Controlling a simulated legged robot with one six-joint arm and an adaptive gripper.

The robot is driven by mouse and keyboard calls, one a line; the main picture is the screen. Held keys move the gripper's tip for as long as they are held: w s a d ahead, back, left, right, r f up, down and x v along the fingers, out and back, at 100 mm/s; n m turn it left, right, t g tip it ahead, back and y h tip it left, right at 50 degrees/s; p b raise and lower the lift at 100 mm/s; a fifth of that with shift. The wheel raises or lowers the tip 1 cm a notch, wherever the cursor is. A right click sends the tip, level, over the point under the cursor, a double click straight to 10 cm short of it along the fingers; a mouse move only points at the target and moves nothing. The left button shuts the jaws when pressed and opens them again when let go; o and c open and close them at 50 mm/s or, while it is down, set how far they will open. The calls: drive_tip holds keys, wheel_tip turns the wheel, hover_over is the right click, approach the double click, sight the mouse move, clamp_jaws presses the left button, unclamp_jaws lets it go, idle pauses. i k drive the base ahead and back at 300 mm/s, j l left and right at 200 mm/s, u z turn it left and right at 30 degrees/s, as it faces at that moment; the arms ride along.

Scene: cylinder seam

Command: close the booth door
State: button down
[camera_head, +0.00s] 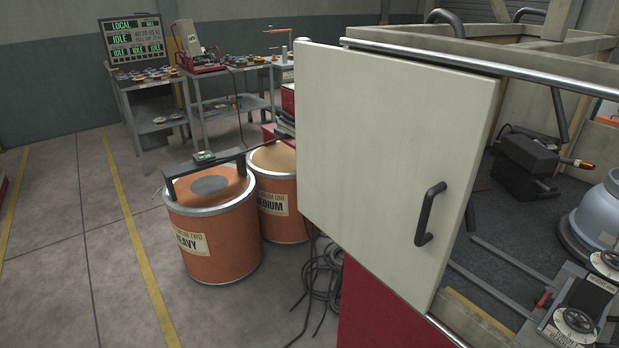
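The booth door (385,150) is a cream-white panel with a dark vertical handle (429,214) near its right edge. It sits at the front of the booth, below a metal rail (480,66). The booth's inside shows to the right of the door, with a grey floor and equipment in it. I cannot tell exactly how far the door stands from its closed place. My gripper is not in view, and nothing is seen touching the handle.
A red panel (385,315) is below the door. Workbenches (150,85) stand behind.

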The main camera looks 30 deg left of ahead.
sight(389, 149)
drive_tip(key=k+j+u, duration=0.1)
drive_tip(key=j+u, duration=0.65)
drive_tip(key=k, duration=0.05)
